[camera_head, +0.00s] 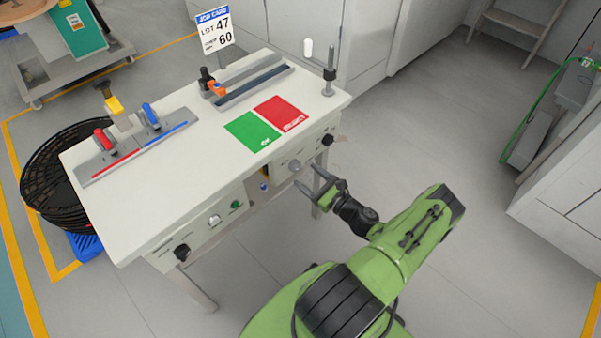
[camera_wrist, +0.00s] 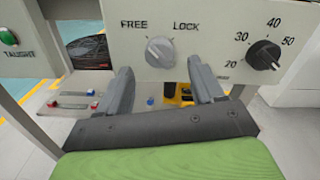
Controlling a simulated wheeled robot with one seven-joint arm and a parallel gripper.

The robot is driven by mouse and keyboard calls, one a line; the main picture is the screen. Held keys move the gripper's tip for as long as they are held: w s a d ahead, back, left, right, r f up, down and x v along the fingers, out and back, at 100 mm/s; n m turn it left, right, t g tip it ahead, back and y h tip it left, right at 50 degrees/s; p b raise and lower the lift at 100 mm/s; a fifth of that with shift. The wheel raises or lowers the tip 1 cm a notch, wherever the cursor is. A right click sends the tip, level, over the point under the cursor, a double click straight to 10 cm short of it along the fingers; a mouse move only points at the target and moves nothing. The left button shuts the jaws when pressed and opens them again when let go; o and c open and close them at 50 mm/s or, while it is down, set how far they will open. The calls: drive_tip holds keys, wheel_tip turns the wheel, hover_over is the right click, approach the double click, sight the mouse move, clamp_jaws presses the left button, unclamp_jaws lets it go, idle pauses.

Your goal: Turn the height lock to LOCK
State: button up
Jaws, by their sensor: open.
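The height lock knob (camera_wrist: 160,52) is a round grey knob on the pale front panel in the wrist view. FREE is printed at its upper left and LOCK at its upper right. Its raised ridge appears to slant toward the upper left, the FREE side. In the head view the knob (camera_head: 295,165) is on the bench's front panel near the right end. My gripper (camera_wrist: 163,80) is open and empty, with one finger on each side below the knob, apart from it. In the head view my gripper (camera_head: 309,181) is just in front of the panel.
A black dial (camera_wrist: 264,55) numbered 20 to 50 is right of the knob. A green TAUGHT button (camera_wrist: 8,37) is at the left. The bench top (camera_head: 190,190) holds a green card (camera_head: 250,132) and a red card (camera_head: 281,112). Floor right of my arm is clear.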

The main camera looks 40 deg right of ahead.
sight(296, 167)
drive_tip(key=w, duration=0.4)
drive_tip(key=c, duration=1.1)
drive_tip(key=shift+o, duration=0.2)
drive_tip(key=shift+b, duration=0.3)
